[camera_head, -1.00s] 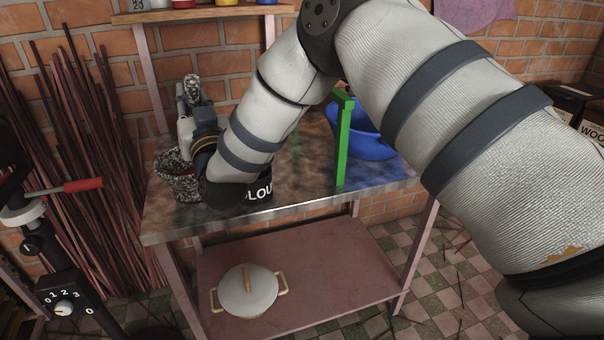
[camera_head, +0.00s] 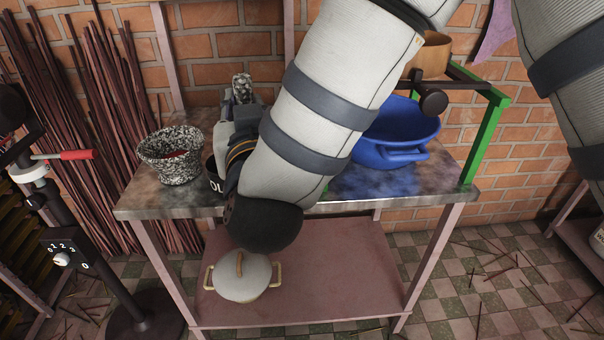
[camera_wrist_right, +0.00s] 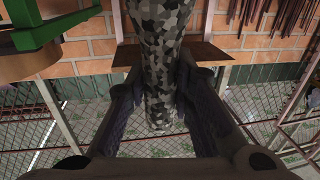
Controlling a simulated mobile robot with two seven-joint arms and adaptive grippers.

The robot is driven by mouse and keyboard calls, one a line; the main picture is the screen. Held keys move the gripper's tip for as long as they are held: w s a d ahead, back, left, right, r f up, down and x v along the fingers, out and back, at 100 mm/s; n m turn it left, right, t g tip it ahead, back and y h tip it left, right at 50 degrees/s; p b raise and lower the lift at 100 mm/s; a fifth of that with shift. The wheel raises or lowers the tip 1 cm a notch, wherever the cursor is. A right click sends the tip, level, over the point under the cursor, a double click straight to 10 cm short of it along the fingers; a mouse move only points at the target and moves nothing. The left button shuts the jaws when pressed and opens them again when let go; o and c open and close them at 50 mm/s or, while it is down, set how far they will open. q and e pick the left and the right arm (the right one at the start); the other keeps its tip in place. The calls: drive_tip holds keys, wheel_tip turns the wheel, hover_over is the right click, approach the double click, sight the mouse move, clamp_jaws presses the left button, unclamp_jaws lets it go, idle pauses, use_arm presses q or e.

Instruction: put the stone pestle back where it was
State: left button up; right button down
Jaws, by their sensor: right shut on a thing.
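My right gripper (camera_head: 238,98) is shut on the stone pestle (camera_head: 241,86), a speckled grey-and-black rod whose end shows above it. In the right wrist view the pestle (camera_wrist_right: 159,40) runs between the two fingers (camera_wrist_right: 158,92). The matching speckled stone mortar (camera_head: 185,150) stands upright at the left end of the metal-topped table (camera_head: 150,203), with something reddish inside. The gripper and pestle are to the right of the mortar, apart from it in the picture. My forearm hides the middle of the table. My left gripper is not in view.
A blue tub (camera_head: 398,140) stands on the right of the table beside a green frame (camera_head: 486,137) bearing a round wooden sieve (camera_head: 430,55). A lidded pot (camera_head: 240,278) is on the lower shelf (camera_head: 330,300). Thin sticks (camera_head: 95,110) lean on the wall at left.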

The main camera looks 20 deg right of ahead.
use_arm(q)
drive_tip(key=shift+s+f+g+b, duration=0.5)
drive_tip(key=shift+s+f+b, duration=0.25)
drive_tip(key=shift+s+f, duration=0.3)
use_arm(e)
drive_tip(key=w+d+f, duration=0.8)
drive_tip(key=w+f, duration=0.3)
drive_tip(key=f, duration=0.2)
drive_tip(key=shift+f, duration=0.15)
drive_tip(key=c, duration=1.4)
unclamp_jaws()
